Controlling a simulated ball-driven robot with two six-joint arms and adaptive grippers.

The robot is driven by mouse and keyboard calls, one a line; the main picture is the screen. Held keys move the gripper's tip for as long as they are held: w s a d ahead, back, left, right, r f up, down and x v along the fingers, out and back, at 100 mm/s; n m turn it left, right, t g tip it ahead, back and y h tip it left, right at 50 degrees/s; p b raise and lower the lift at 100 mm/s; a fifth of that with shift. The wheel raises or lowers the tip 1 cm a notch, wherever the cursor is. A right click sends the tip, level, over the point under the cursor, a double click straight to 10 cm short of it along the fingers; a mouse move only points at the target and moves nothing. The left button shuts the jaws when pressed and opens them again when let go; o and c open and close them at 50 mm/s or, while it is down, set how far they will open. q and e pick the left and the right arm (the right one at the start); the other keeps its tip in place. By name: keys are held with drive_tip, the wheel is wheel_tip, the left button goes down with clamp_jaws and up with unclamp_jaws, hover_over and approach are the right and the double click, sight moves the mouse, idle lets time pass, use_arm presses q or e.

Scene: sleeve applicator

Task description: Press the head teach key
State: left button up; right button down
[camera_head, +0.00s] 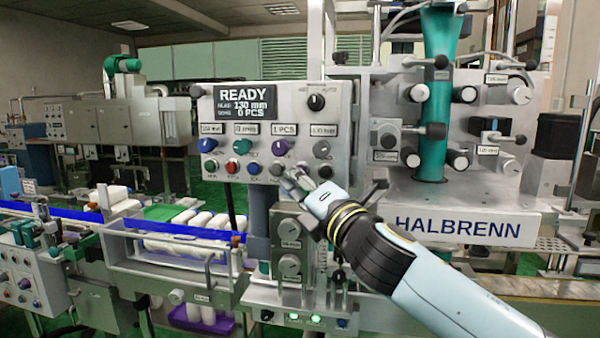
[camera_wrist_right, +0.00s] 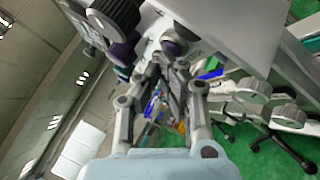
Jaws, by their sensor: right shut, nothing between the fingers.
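The grey control panel (camera_head: 268,105) shows READY, HEAD 130 mm and 0 PCS on its display (camera_head: 246,103). Its bottom row holds small round keys: a red one (camera_head: 232,167), a blue one (camera_head: 254,169), and a grey one (camera_head: 277,170). The lettering under them is too small to read, so I cannot tell which is the head teach key. My right gripper (camera_head: 289,181) is shut and empty at the panel's lower edge, just right of and below the grey key. It covers part of the row. I cannot tell if it touches. In the right wrist view its fingers (camera_wrist_right: 166,66) point at the panel's underside.
Coloured knobs, including a purple one (camera_head: 280,147), stick out above the keys. The HALBRENN machine front (camera_head: 458,227) stands right of the panel. A clear-sided conveyor guard (camera_head: 175,262) with white bottles lies below left.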

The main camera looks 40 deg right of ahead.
drive_tip(key=shift+s+a, duration=0.1)
idle(0.3)
drive_tip(key=shift+s+a, duration=0.45)
drive_tip(key=shift+a, duration=0.05)
drive_tip(key=s+a+p, duration=0.1)
drive_tip(key=s+a, duration=0.2)
drive_tip(key=shift+s+a+p, duration=0.1)
drive_tip(key=shift+a+p, duration=0.25)
drive_tip(key=shift+a, duration=0.05)
idle(0.8)
